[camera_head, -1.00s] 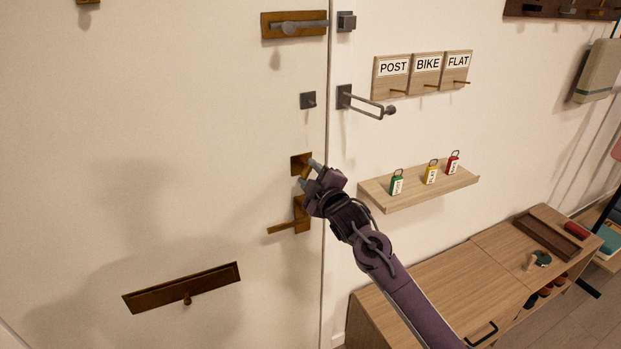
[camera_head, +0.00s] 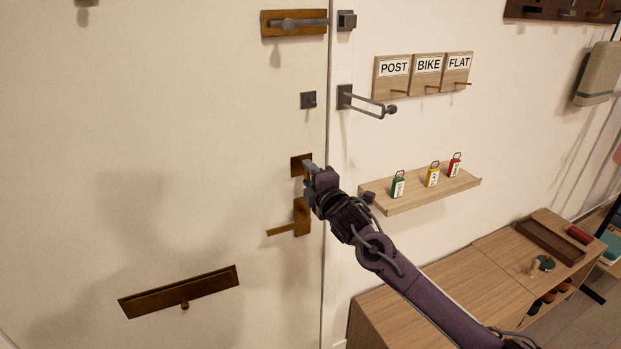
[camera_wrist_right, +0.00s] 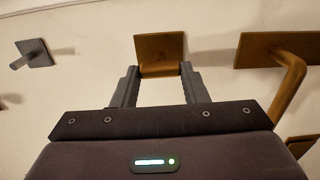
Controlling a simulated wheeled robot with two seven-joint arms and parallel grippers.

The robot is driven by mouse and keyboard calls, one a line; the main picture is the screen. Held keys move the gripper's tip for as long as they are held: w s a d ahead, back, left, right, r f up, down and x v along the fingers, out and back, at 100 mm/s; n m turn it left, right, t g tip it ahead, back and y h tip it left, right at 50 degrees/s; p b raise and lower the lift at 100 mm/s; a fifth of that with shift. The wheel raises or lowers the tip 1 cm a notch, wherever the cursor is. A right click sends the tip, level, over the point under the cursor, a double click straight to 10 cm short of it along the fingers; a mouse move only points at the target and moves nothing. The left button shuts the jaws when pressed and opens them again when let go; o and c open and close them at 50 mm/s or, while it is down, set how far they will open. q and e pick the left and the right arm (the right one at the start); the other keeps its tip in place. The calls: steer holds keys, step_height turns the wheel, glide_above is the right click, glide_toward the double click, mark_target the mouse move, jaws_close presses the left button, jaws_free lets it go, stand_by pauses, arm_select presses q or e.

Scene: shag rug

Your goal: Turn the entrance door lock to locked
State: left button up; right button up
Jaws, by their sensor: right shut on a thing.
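The entrance door (camera_head: 170,170) is cream and looks shut, its right edge meeting the frame line. The brass lock plate (camera_head: 298,166) sits on the door above the brass lever handle (camera_head: 285,230). My right gripper (camera_head: 310,172) is at the lock plate, shut on the brass thumb turn, which my fingers hide in the head view. In the right wrist view the lock plate (camera_wrist_right: 158,44) lies just ahead, and the brass turn (camera_wrist_right: 158,71) shows between the two fingers. The lever handle (camera_wrist_right: 290,75) is at the right there. My left gripper is not in view.
A chain knob (camera_head: 308,100) and a swing-bar guard (camera_head: 368,105) sit above the lock. A wooden cabinet (camera_head: 440,285) stands below. A letter plate (camera_head: 180,292) is low on the door.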

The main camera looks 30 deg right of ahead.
stand_by(0.3)
steer(key=o, duration=1)
steer(key=shift+s+f, duration=0.15)
steer(key=shift+s, duration=0.2)
steer(key=s, duration=0.2)
steer(key=s+b, duration=0.1)
steer(key=s, duration=0.1)
steer(key=s+b, duration=0.1)
steer(key=s, duration=0.2)
steer(key=shift+a, duration=0.3)
